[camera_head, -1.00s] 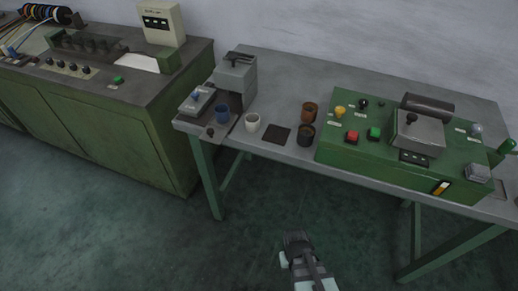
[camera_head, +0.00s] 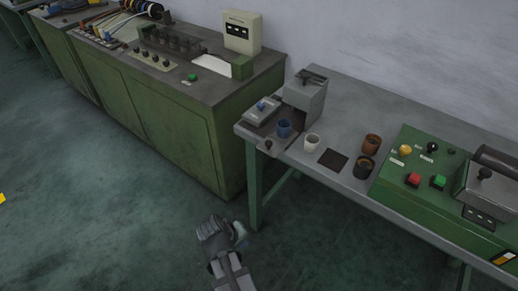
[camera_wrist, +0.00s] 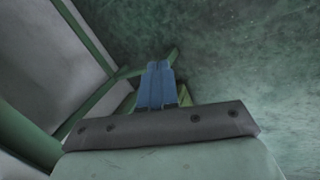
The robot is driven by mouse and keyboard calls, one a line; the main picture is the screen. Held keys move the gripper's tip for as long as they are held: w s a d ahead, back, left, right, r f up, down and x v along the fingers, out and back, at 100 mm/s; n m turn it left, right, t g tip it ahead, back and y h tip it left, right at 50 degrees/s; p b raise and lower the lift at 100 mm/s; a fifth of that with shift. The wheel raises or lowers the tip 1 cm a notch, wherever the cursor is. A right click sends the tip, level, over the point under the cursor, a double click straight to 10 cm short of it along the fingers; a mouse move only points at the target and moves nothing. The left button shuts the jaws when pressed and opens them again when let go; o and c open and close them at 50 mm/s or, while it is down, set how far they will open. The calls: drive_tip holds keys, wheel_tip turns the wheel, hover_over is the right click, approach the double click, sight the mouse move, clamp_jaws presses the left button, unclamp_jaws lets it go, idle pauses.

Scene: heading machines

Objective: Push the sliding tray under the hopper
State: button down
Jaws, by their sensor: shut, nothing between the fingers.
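The grey hopper (camera_head: 306,96), a box with a dark lever on top, stands at the left end of the grey table. A low dark plate with a small knob (camera_head: 268,143) at its front lies beside the hopper's foot and looks like the sliding tray. My gripper (camera_head: 213,228) is low, over the floor in front of the table's left leg, apart from the tray. In the wrist view its blue fingers (camera_wrist: 156,85) are shut together and empty.
A green control box (camera_head: 425,190) fills the right. A green cabinet (camera_head: 175,120) stands left. The floor before the table is clear.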

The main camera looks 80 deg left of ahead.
sight(266, 145)
drive_tip(key=s+a+r+n+t+y, duration=0.25)
drive_tip(key=s+a+r+n, duration=0.3)
drive_tip(key=s+r, duration=0.35)
drive_tip(key=w+a+r+n+t+y, duration=0.25)
drive_tip(key=r+n, duration=0.25)
drive_tip(key=r, duration=0.3)
drive_tip(key=w+a+r+n+t+y, duration=0.2)
drive_tip(key=w+a+r+n+t, duration=0.15)
drive_tip(key=r+n, duration=0.3)
drive_tip(key=w+a+n, duration=0.1)
drive_tip(key=w+a, duration=0.1)
drive_tip(key=w, duration=0.1)
drive_tip(key=w+a+f+n, duration=0.1)
drive_tip(key=w+a, duration=0.2)
drive_tip(key=w, duration=0.1)
drive_tip(key=w+a, duration=0.3)
drive_tip(key=w, duration=0.1)
drive_tip(key=shift+w+a+f+n+t, duration=0.15)
drive_tip(key=shift+f+n+t, duration=0.1)
drive_tip(key=shift+n, duration=0.15)
